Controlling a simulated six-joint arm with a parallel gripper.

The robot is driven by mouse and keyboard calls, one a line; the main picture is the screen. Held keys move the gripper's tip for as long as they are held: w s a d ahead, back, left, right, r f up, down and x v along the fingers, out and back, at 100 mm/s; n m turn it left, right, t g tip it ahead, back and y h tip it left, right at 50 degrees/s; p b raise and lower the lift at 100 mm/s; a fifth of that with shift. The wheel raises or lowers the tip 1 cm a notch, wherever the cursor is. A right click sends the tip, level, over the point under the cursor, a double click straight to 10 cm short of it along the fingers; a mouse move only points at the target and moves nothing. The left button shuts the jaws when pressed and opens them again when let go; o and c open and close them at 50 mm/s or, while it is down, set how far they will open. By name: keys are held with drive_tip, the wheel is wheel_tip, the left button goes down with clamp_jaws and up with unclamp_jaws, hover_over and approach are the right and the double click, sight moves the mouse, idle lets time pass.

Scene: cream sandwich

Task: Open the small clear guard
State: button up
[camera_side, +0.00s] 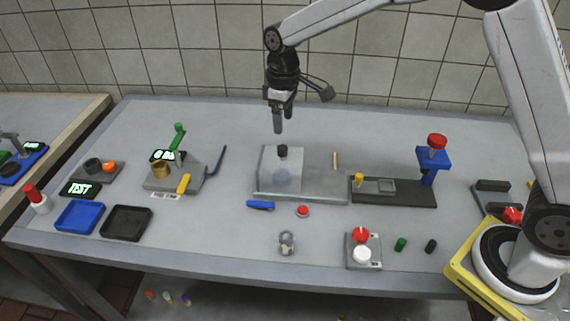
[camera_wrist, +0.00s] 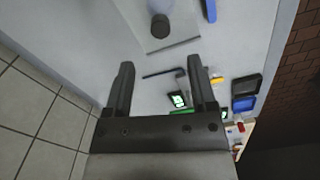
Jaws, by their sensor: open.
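The small clear guard (camera_side: 270,160) is a see-through cover with a black knob (camera_side: 282,149) on top. It sits at the left part of a grey plate (camera_side: 318,187) in the middle of the table, and a round shape shows dimly through it. The black knob also shows at the top of the wrist view (camera_wrist: 160,25). My gripper (camera_side: 278,127) hangs above and behind the guard, apart from it. In the wrist view my gripper (camera_wrist: 158,66) has its two fingers spread with nothing between them.
A green-handled station (camera_side: 175,175) with a dark lever (camera_side: 217,160) stands left of the guard. A blue-and-red press (camera_side: 434,158) stands right. A blue piece (camera_side: 260,205) and red button (camera_side: 303,211) lie in front. The table behind is clear.

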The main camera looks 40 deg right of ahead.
sight(283, 147)
drive_tip(key=shift+w+a, duration=0.1)
drive_tip(key=shift+w, duration=0.05)
drive_tip(key=shift+f, duration=0.1)
drive_tip(key=shift+f, duration=3.8)
clamp_jaws()
